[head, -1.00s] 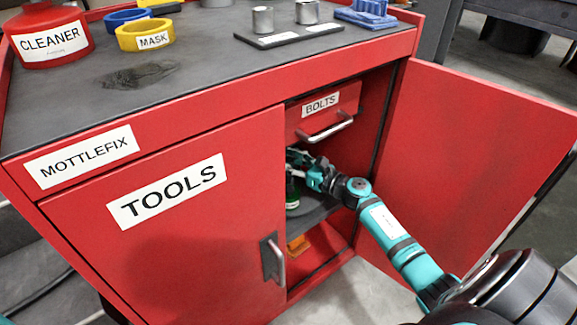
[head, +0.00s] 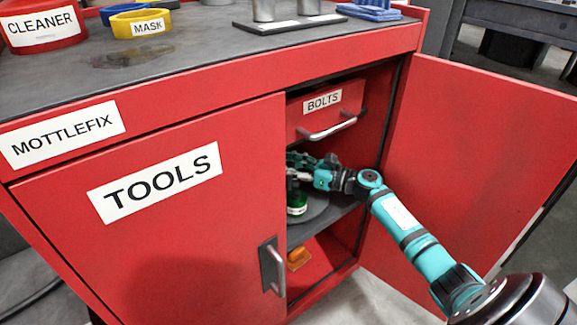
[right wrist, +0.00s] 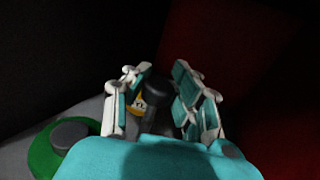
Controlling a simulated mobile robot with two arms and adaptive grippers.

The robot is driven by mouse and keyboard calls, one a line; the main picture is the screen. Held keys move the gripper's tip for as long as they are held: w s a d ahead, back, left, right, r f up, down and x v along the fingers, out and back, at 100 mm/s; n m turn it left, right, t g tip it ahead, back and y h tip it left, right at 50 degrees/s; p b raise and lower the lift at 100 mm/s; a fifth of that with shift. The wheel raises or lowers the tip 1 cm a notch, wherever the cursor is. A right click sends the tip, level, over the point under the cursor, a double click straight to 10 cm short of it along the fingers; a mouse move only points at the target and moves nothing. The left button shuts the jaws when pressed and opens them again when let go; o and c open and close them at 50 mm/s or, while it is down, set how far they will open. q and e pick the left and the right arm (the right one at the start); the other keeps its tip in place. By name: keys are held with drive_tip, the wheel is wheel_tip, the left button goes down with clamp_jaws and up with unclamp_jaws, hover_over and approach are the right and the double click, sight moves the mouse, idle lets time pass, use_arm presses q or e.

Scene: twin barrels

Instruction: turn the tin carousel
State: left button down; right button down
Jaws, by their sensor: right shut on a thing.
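The carousel (head: 320,207) is a dark grey round plate on the shelf inside the open right half of the red cabinet. A green tin (head: 297,203) stands on it, partly behind the cabinet's front edge. In the right wrist view a green tin (right wrist: 60,143) with a grey top is at lower left. My right gripper (head: 300,166) reaches over the carousel. In the right wrist view its fingers (right wrist: 163,78) are around a dark round-topped thing (right wrist: 156,94); a yellow labelled patch (right wrist: 139,103) shows beside it. I cannot tell what the dark thing belongs to. My left gripper is out of view.
A BOLTS drawer (head: 326,112) with a bar handle hangs just above my right gripper. The open red door (head: 470,160) is to the right, the shut TOOLS door (head: 160,240) to the left. An orange thing (head: 298,258) lies on the lower floor.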

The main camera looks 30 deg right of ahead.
drive_tip(key=shift+s+f, duration=0.15)
drive_tip(key=shift+f, duration=0.15)
drive_tip(key=c, duration=1.6)
unclamp_jaws()
drive_tip(key=o, duration=0.5)
drive_tip(key=shift+s+d+r, duration=0.1)
drive_tip(key=shift+d+r, duration=0.05)
drive_tip(key=shift+c, duration=0.2)
drive_tip(key=shift+o, duration=0.5)
drive_tip(key=shift+r, duration=0.1)
